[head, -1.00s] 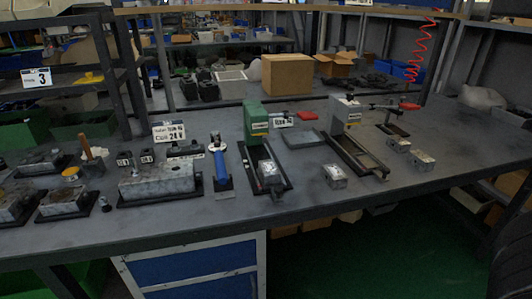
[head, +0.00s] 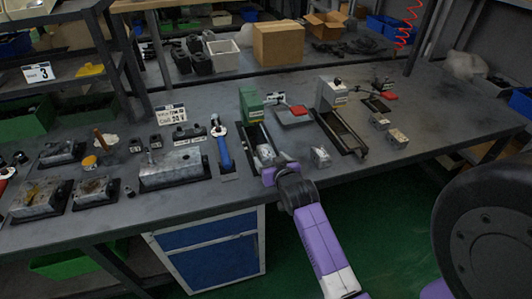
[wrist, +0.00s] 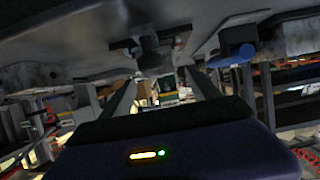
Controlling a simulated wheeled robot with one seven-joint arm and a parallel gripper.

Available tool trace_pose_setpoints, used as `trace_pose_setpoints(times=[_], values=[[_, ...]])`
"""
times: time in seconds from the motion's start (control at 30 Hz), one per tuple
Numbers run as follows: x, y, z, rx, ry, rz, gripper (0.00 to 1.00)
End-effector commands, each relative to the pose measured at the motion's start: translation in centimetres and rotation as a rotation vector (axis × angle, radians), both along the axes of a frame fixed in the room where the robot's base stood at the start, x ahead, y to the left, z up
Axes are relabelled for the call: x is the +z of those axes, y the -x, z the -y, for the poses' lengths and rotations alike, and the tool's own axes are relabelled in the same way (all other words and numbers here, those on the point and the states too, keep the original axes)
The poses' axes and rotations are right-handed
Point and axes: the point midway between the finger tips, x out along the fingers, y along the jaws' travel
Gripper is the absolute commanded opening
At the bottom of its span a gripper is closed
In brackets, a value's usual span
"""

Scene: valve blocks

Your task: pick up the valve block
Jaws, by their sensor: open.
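Several small grey metal valve blocks are in the head view; I cannot tell which one the task means. One block (head: 266,153) sits in the dark tray by the green press, just beyond my gripper (head: 274,167). Another block (head: 320,157) stands on the bench right of my gripper. Two more, a nearer block (head: 397,139) and a farther block (head: 379,121), stand farther right. My gripper is open at the bench's front edge, with nothing visibly held. In the wrist view, the scene looks upside down and the fingers (wrist: 162,82) are apart.
The bench (head: 342,178) also holds a green press (head: 251,105), a grey press (head: 331,95) and a blue-handled tool (head: 222,150). Larger metal blocks, including one long block (head: 172,167), stand at left. A cardboard box (head: 277,42) is behind. Bare bench lies near the front right.

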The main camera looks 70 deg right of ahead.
Motion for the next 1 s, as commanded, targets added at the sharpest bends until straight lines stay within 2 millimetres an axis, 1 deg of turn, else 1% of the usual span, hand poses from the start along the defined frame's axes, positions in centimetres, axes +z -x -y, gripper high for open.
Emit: trace_pose_setpoints(times=[0.17,0.37,0.5,0.8,0.83,0.87,1.0], values=[[-0.4,-1.1,1.3,0.001,0.001,0.002,0.71],[-0.9,-2.7,3.5,0.001,0.001,0.002,0.71],[-1.7,-3.6,4.5,0.002,0.002,0.002,0.71],[-1.9,-3.9,4.7,0.002,0.002,0.002,0.71],[-1.9,-3.9,4.7,0.002,0.002,0.002,0.67],[-1.9,-3.9,4.7,0.002,0.002,0.002,0.61],[-1.9,-3.9,4.7,0.002,0.002,0.002,0.34]])
